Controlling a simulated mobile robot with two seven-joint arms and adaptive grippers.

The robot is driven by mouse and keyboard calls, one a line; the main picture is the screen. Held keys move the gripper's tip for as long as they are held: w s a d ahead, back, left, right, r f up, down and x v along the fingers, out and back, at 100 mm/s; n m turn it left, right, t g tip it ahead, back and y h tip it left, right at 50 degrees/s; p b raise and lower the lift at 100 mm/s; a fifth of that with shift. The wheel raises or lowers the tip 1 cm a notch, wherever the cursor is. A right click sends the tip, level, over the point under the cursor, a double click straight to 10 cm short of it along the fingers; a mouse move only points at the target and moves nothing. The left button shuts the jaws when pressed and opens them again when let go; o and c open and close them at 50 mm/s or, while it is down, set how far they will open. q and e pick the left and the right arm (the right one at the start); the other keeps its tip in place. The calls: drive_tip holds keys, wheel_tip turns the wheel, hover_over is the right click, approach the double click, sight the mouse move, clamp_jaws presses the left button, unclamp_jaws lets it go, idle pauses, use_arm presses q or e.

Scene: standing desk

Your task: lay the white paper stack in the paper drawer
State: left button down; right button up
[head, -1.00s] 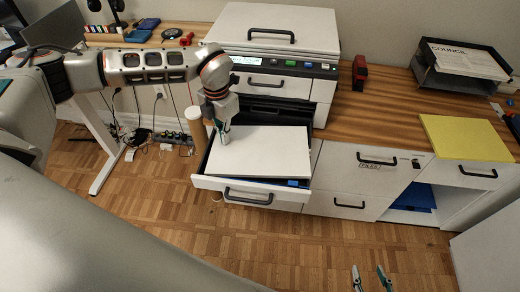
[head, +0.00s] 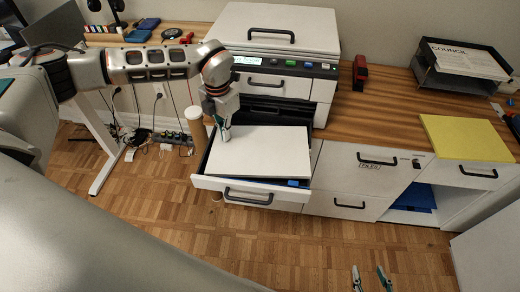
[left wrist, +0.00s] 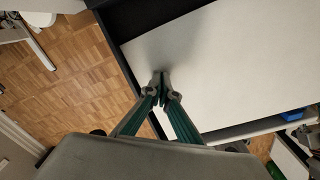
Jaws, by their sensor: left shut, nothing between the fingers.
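The white paper stack (head: 258,152) lies in the pulled-out paper drawer (head: 210,183) below the printer, and it fills most of the opening. It also shows in the left wrist view (left wrist: 225,65), with a dark strip between it and the drawer wall. My left gripper (head: 225,138) is shut and empty, with its fingertips over the stack's left part. In the left wrist view its fingertips (left wrist: 163,88) meet over the white sheet; I cannot tell whether they touch it. My right gripper (head: 370,270) shows only its fingertips at the bottom edge, apart and empty.
The printer (head: 275,35) stands on the wooden desk above the drawer. Something blue (head: 295,183) shows at the drawer's front right corner. A yellow stack (head: 465,138), a red stapler (head: 360,72) and a black paper tray (head: 460,72) are to the right. The floor in front is clear.

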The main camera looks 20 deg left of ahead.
use_arm(q)
drive_tip(key=shift+w+a, duration=0.15)
drive_tip(key=shift+w, duration=0.3)
idle(0.4)
drive_tip(key=shift+r, duration=0.1)
drive_tip(key=shift+r+p, duration=2.45)
drive_tip(key=shift+r, duration=0.5)
drive_tip(key=shift+s+f, duration=0.1)
